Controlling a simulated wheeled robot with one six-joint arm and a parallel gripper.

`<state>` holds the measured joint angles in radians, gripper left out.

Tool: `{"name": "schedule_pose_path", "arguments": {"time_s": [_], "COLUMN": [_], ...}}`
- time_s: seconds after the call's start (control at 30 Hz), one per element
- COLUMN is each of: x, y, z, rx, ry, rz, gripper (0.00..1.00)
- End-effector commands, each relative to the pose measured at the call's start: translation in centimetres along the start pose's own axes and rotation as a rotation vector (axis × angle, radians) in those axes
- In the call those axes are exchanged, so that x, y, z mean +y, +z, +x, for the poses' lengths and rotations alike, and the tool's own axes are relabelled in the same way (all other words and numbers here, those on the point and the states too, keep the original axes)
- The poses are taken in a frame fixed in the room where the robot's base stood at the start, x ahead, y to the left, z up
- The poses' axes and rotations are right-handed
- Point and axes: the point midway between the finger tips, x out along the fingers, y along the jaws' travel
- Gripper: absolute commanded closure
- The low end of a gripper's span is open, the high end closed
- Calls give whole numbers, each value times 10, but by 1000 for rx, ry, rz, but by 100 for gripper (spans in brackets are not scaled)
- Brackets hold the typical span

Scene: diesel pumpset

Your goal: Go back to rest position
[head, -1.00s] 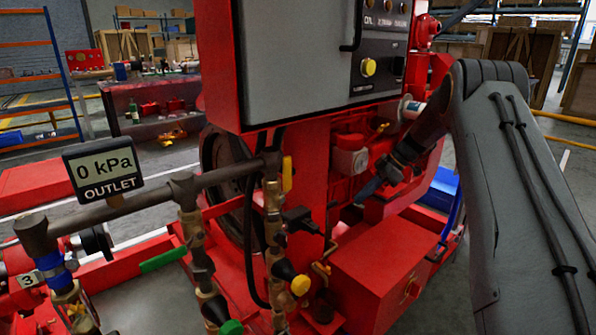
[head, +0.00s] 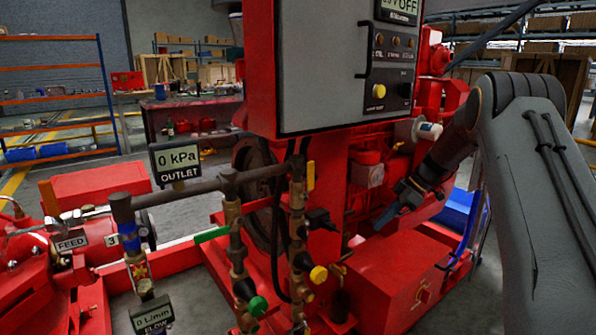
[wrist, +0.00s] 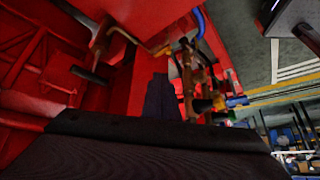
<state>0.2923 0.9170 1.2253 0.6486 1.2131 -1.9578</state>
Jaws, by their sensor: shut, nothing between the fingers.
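My gripper (head: 388,218) shows in the head view at the right of the pumpset, at the end of my grey and dark arm. Its fingers are together with nothing seen between them. It hangs above the red box (head: 395,275) at the base and in front of the red engine (head: 385,165), apart from the valves. In the wrist view a dark finger (wrist: 160,98) points toward red metalwork. The grey control cabinet (head: 330,65) with a yellow button (head: 379,91) stands up and left of my gripper.
Brass pipes with valves (head: 237,235) stand left of my gripper, with an outlet display (head: 176,162) reading 0 kPa. A flow display (head: 152,315) reads 0 L/min. A blue object (head: 458,212) lies behind my arm. Shelving (head: 60,95) and a workbench (head: 190,115) are farther back left.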

Motion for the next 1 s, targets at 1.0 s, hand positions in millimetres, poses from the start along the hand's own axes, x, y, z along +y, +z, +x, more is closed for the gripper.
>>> {"name": "schedule_pose_path", "arguments": {"time_s": [1.0], "x": [-318], "y": [-150], "z": [-16], "rx": [-405], "ry": [107], "rz": [742], "gripper": [100]}}
